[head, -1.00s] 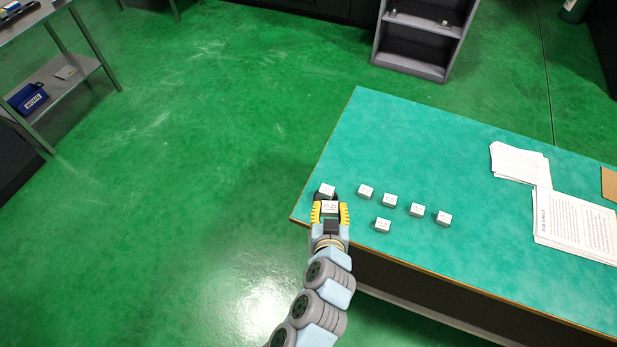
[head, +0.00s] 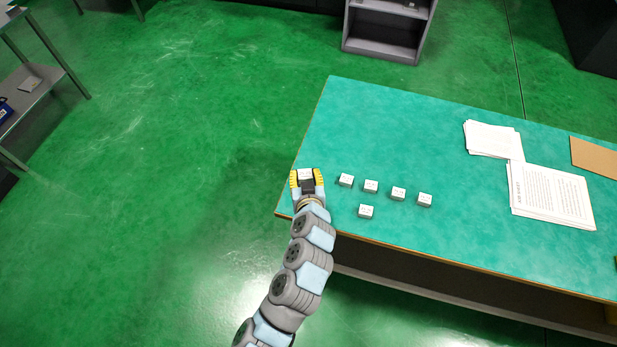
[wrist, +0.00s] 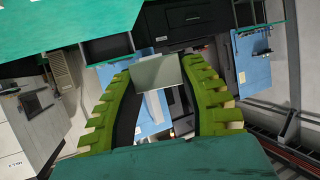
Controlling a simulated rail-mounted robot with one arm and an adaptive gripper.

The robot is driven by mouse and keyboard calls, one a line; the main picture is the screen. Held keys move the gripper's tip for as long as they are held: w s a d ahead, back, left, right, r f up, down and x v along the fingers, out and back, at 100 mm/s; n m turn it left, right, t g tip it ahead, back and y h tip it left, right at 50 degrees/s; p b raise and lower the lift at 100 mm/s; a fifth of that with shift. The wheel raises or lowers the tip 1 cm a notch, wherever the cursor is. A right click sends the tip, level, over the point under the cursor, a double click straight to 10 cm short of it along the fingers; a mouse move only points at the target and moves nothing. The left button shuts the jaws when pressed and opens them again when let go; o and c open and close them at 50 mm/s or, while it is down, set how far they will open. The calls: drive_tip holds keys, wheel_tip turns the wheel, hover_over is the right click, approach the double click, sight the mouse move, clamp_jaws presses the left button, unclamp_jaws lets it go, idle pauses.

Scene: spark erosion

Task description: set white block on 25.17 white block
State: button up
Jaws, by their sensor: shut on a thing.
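My gripper (head: 307,178) is at the left end of the green table, its yellow fingers shut on a small white block (head: 306,174). The held block also shows between the fingertips in the wrist view (wrist: 158,71). The leftmost block of the row, seen earlier at about this spot, is now hidden by my gripper and the held block. I cannot tell whether the held block touches it. Other white-topped blocks stand to the right, among them one in the row (head: 346,180) and one in front (head: 366,211). Their printed labels are too small to read.
The green table (head: 400,120) is clear behind the blocks. Paper sheets (head: 550,195) and a smaller stack (head: 492,139) lie to the right, with a brown board (head: 596,157) at the far right. The table's left edge is close to my gripper.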

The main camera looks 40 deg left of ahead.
sight(308, 173)
drive_tip(key=shift+w+a+f, duration=0.35)
drive_tip(key=shift+w+f, duration=0.25)
drive_tip(key=shift+f, duration=0.25)
drive_tip(key=shift+w+a+f, duration=0.4)
drive_tip(key=shift+w+f, duration=0.2)
drive_tip(key=shift+f, duration=0.3)
drive_tip(key=shift+w+a+f, duration=0.35)
drive_tip(key=shift+w+f, duration=0.25)
drive_tip(key=shift+f, duration=0.25)
drive_tip(key=shift+w+f, duration=0.15)
drive_tip(key=shift+f, duration=1.5)
drive_tip(key=shift+f+b, duration=0.25)
drive_tip(key=shift+b, duration=0.3)
drive_tip(key=o, duration=1.2)
drive_tip(key=shift+r, duration=0.1)
drive_tip(key=shift+c, duration=0.2)
drive_tip(key=shift+r+p, duration=0.2)
drive_tip(key=shift+p, duration=0.1)
drive_tip(key=v, duration=1.2)
drive_tip(key=shift+b, duration=0.45)
